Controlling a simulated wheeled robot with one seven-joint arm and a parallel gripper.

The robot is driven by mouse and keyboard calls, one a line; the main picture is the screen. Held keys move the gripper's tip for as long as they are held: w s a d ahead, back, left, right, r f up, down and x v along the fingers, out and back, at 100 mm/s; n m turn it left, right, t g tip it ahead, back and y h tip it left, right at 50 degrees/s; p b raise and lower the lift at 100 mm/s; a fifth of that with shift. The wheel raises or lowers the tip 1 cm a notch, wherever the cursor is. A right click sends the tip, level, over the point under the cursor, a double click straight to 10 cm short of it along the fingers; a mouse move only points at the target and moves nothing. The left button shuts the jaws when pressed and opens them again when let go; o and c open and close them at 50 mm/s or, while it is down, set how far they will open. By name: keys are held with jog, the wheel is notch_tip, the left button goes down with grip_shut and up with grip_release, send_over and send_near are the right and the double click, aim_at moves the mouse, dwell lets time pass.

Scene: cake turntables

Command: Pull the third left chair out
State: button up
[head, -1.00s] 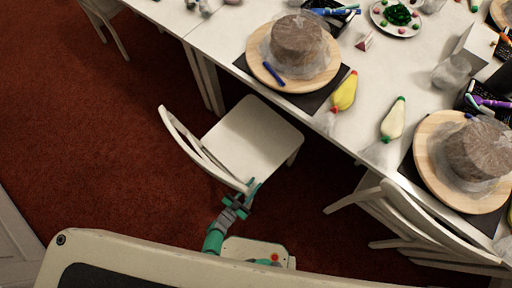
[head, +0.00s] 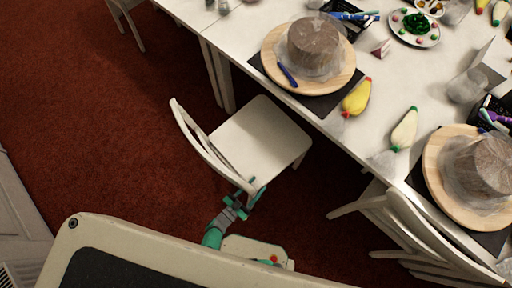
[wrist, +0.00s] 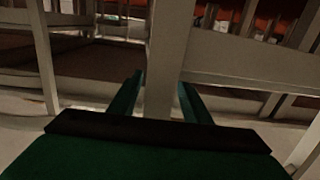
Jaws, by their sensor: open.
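A white chair (head: 262,137) stands beside the long white table, its seat's far edge near the table edge and its curved back toward me. My gripper (head: 250,190), with teal fingers, is at the near end of this chair's back. In the wrist view the fingers (wrist: 160,88) are apart, with a pale upright post (wrist: 165,55) of the chair between them. I cannot tell whether either finger touches the post. Another white chair (head: 405,225) stands to the right at the same table side. Part of a further chair (head: 128,20) shows at the top left.
The white table (head: 385,90) holds wrapped cakes on wooden turntables (head: 342,77), piping bags (head: 357,97) and a plate of sweets (head: 432,38). Open red carpet (head: 100,130) lies left of the chair. A pale panel (head: 20,220) stands at the far left.

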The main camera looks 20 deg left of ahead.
jog(key=v, duration=1)
dwell(0.3)
notch_tip(320, 180, up, 8)
jog(key=a+y, duration=0.2)
jog(key=a, duration=0.1)
jog(key=s+d+r+n+y, duration=0.1)
jog(key=d+r, duration=0.4)
jog(key=r, duration=0.5)
jog(key=s+d+r+n+y, duration=0.1)
jog(key=d+r+n+y, duration=0.1)
jog(key=r, duration=0.9)
jog(key=s+d+r+n+y, duration=0.1)
jog(key=d+r+n+y, duration=0.1)
jog(key=d+r, duration=0.5)
notch_tip(320, 180, up, 4)
jog(key=shift+s+d+r+n+y, duration=0.1)
jog(key=shift+s+d+n+y, duration=0.2)
jog(key=shift+y, duration=0.4)
